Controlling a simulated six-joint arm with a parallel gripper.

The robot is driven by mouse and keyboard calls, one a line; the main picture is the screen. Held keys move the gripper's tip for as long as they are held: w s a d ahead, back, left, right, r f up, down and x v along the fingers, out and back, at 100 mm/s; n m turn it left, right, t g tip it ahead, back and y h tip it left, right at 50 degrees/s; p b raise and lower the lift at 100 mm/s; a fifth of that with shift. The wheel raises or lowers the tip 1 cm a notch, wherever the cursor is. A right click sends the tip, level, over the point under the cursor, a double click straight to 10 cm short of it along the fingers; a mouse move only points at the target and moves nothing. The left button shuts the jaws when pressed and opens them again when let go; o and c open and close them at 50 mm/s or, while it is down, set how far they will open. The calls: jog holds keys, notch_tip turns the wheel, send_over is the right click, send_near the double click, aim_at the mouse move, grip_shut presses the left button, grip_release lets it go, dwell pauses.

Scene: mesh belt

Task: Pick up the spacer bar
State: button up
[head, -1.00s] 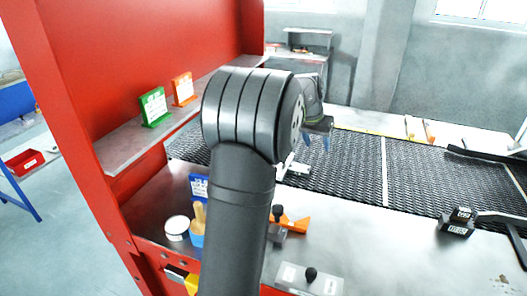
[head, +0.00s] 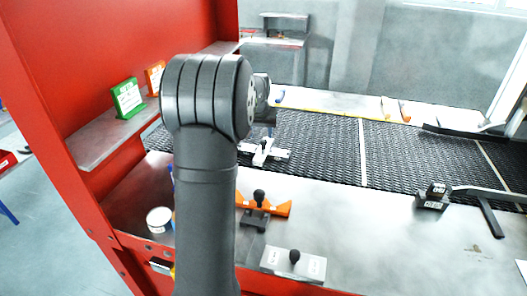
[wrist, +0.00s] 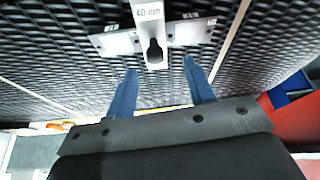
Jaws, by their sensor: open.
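What looks to be the spacer bar is a pale grey T-shaped piece with a black knob (head: 262,154), lying on the black mesh belt just right of my arm. In the wrist view the spacer bar (wrist: 186,35) shows at the top, its upright part marked "40 mm". My gripper (wrist: 160,66) has two blue fingers, open and empty. In the wrist view the finger tips sit below the bar, one either side of the knob's line, with no contact visible. In the head view my arm hides most of the gripper and its fingers.
On the steel bench lie an orange piece with a knob (head: 277,209), a grey plate with a knob (head: 312,267) and a white round tub (head: 159,220). A black block (head: 431,202) stands at right. The red wall (head: 95,60) is at left. The belt (head: 410,160) is clear to the right.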

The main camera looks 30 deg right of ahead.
aim_at(264, 141)
jog(key=shift+d+x, duration=0.2)
jog(key=shift+x, duration=1.45)
jog(key=shift+d+x, duration=0.2)
jog(key=shift+x, duration=1.5)
jog(key=shift+s+r, duration=0.1)
jog(key=shift+s, duration=0.1)
grip_shut()
jog(key=shift+r, duration=0.1)
